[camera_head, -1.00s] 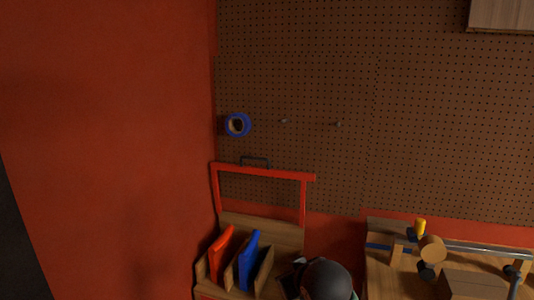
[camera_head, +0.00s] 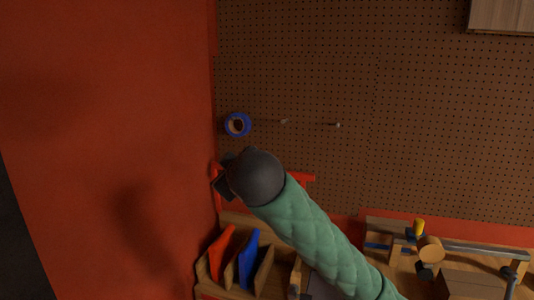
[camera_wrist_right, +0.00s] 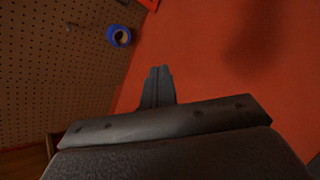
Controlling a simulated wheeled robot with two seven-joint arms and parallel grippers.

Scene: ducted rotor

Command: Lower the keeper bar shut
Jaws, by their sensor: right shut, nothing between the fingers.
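The keeper bar (camera_head: 302,177) is a red bar standing raised above a wooden rack (camera_head: 236,220). Its right end shows in the head view, and a bit of red shows at its left end. My right arm hides its middle and its black handle. My right gripper (camera_head: 221,184) is in front of the bar's left part; I cannot tell if it touches. In the right wrist view the fingers of my right gripper (camera_wrist_right: 158,70) are together and empty, against the red wall. My left gripper is not in view.
The rack holds an orange-red piece (camera_head: 221,255) and a blue piece (camera_head: 248,260). A blue tape roll (camera_head: 237,124) hangs on the pegboard (camera_head: 400,120), near two pegs. A wooden bench (camera_head: 380,228) with a mallet (camera_head: 430,249) stands at right. The red wall (camera_head: 110,120) bounds the left.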

